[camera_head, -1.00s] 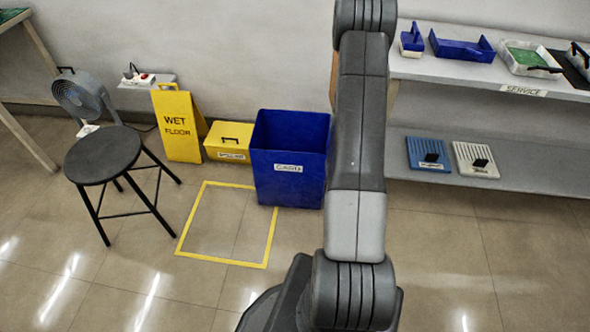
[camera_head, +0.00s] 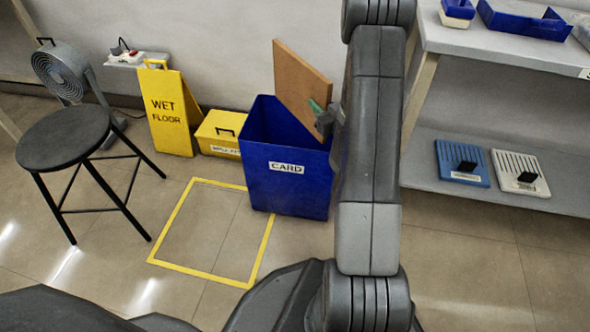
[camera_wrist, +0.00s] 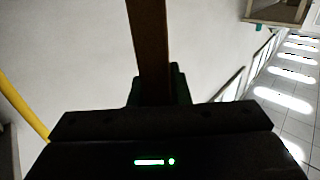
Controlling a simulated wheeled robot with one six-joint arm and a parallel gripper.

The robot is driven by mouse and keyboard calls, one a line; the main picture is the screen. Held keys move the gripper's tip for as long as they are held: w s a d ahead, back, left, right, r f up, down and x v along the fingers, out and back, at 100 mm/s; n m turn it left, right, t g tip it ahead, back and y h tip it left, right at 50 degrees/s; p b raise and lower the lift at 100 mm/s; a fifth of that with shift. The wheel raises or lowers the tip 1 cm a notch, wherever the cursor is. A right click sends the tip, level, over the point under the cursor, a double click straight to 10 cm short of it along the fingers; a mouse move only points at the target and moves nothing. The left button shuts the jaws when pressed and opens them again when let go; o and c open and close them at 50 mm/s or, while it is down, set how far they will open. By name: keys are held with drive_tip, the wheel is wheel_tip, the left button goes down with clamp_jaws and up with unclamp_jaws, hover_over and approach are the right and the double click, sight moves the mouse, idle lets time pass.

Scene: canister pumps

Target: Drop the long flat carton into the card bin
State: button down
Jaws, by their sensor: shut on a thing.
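The long flat carton (camera_head: 299,84) is a brown slab, tilted, at the right side of the card bin's opening in the head view. The blue card bin (camera_head: 287,185) stands on the floor with a CARD label on its front. My gripper (camera_head: 322,112) is shut on the carton at its right edge, partly hidden by my arm. In the wrist view the carton (camera_wrist: 150,45) shows edge-on between the gripper's fingers (camera_wrist: 158,88).
A yellow case (camera_head: 219,133) and a wet floor sign (camera_head: 172,112) stand left of the bin. A black stool (camera_head: 64,140) is farther left. A shelf unit (camera_head: 427,150) stands to the right. The yellow floor square (camera_head: 160,225) is empty.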

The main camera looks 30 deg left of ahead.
drive_tip(key=shift+f+b, duration=1.45)
drive_tip(key=shift+f, duration=1.55)
drive_tip(key=c, duration=1.3)
unclamp_jaws()
drive_tip(key=p+v, duration=0.2)
drive_tip(key=v, duration=1.1)
drive_tip(key=shift+s+d+p, duration=0.15)
drive_tip(key=shift+d+p, duration=0.2)
drive_tip(key=shift+p, duration=0.05)
drive_tip(key=shift+a, duration=0.1)
